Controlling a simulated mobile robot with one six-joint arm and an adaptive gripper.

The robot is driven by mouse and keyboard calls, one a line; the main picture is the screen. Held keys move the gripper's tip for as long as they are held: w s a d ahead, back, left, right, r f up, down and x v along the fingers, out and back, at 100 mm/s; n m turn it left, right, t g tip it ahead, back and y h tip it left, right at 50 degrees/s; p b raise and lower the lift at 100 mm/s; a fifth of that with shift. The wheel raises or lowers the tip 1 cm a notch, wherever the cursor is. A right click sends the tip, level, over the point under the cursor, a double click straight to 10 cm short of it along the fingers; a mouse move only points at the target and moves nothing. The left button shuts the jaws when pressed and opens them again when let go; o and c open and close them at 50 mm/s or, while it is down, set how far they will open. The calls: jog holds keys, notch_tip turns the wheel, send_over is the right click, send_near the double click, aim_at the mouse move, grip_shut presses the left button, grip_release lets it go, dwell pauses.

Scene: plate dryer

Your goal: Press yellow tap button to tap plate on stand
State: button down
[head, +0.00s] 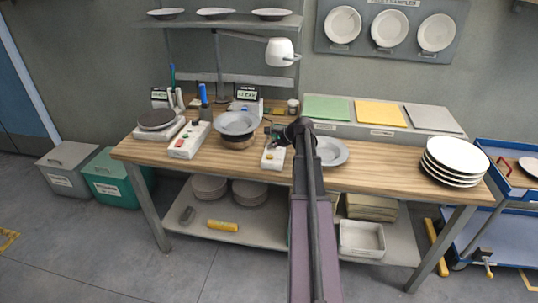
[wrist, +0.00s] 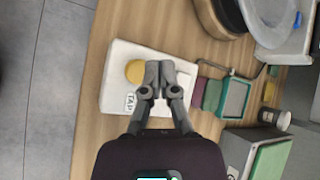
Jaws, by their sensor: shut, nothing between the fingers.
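In the wrist view the round yellow button (wrist: 134,71) sits on a white box (wrist: 115,90) with a TAP label (wrist: 130,103). My gripper (wrist: 159,72) is shut and empty over that box, with its fingertips just right of the button. I cannot tell whether they touch the box. In the head view the box (head: 271,160) is partly hidden by my arm, which also hides most of the gripper. A grey plate (head: 236,121) rests on a round stand (head: 237,141) left of the box; the plate's edge shows at the upper right of the wrist view (wrist: 272,22).
Another plate (head: 331,151) lies right of my arm. A white box with red buttons (head: 190,142) and a dark round plate (head: 157,117) are at the left. A plate stack (head: 455,160) stands at the right. Coloured panels (head: 380,113) line the back of the bench (head: 375,178).

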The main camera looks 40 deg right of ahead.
aim_at(271, 156)
jog(key=shift+r+p, duration=1.35)
jog(key=shift+r, duration=0.3)
jog(key=s+a+f+n+g, duration=0.25)
jog(key=a+n, duration=0.25)
jog(key=a, duration=0.8)
jog(key=s+a+f+n+g, duration=0.1)
jog(key=a+f+n+g, duration=0.15)
jog(key=a+n, duration=0.7)
jog(key=s+a+n+g+h, duration=0.1)
jog(key=s+a+n, duration=0.3)
jog(key=a, duration=0.6)
jog(key=s+a+n+g+h, duration=0.2)
jog(key=s+a+n, duration=0.2)
jog(key=s+a, duration=0.5)
jog(key=a, duration=0.2)
jog(key=shift+a+f+g, duration=0.3)
jog(key=shift+f, duration=0.05)
